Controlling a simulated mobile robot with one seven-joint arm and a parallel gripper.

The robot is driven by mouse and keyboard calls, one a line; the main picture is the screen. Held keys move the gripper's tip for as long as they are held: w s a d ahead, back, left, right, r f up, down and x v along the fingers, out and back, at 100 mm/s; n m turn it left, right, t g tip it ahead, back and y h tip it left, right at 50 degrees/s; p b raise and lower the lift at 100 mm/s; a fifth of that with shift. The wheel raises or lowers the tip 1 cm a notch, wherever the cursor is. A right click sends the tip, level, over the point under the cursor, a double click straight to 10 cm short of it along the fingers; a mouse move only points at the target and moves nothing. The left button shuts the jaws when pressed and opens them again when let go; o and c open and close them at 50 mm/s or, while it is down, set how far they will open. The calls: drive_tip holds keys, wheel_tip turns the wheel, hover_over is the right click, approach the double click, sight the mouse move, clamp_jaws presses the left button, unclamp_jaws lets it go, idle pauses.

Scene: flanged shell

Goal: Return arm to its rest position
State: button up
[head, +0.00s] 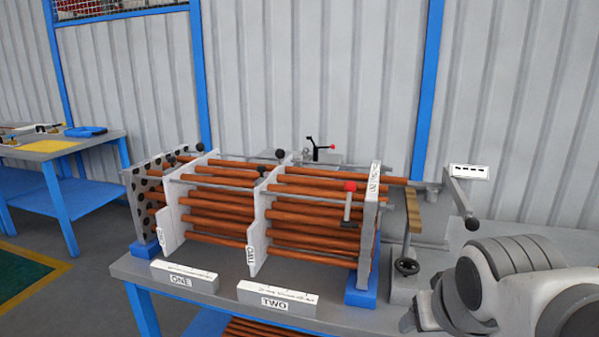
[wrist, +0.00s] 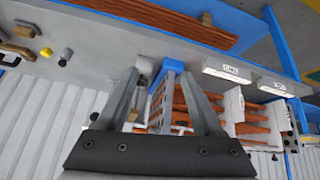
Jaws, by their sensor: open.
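My arm (head: 515,285) shows at the lower right of the head view, at the right end of the workbench; its gripper cannot be made out clearly there. In the wrist view my gripper (wrist: 158,78) has its two grey fingers spread apart, with nothing held between them. The wrist picture looks upside down. Beyond the fingers lie the end of the tube assembly (wrist: 165,101) and a blue support block. In the head view the assembly's copper-brown tubes (head: 310,205) run through upright white plates.
The workbench (head: 225,300) carries white blocks labelled ONE (head: 184,277) and TWO (head: 277,299) in front of the assembly. A stand with a black handwheel (head: 407,267) and a crank-like lever (head: 462,205) stand close to my arm. A blue table (head: 60,165) is at the far left.

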drive_tip(key=s+a+y, duration=0.1)
drive_tip(key=s+a, duration=0.3)
drive_tip(key=s, duration=0.1)
wheel_tip(320, 180, up, 15)
drive_tip(key=g+p, duration=0.1)
drive_tip(key=p, duration=1.4)
drive_tip(key=shift+d+n+p, duration=0.15)
drive_tip(key=shift+n+p, duration=0.15)
drive_tip(key=shift+p, duration=0.05)
drive_tip(key=shift+s+d, duration=0.1)
